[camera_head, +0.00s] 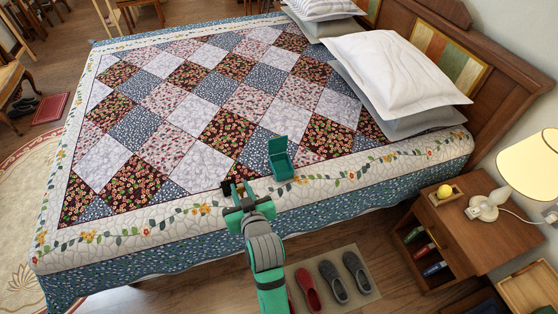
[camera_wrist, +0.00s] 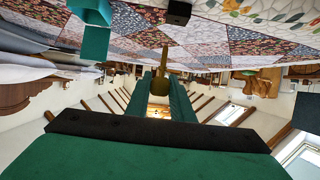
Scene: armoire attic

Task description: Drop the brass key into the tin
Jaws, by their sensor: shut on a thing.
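The tin is a small green box (camera_head: 282,172) with its lid raised, standing on the quilt near the bed's front edge. A teal shape at the upper left of the wrist view (camera_wrist: 95,42) appears to be the same tin. My gripper (camera_head: 238,190) is over the bed just left of the tin, apart from it. In the wrist view, its green fingers (camera_wrist: 163,82) are shut on the brass key (camera_wrist: 165,60), which sticks out beyond the fingertips. In the head view the key is too small to make out clearly.
A small dark block (camera_wrist: 179,12) lies on the quilt close to my gripper. Pillows (camera_head: 385,75) lie toward the headboard. A nightstand (camera_head: 470,225) with a lamp and a yellow ball stands at the right. Slippers (camera_head: 333,280) lie on a floor mat. Most of the quilt is clear.

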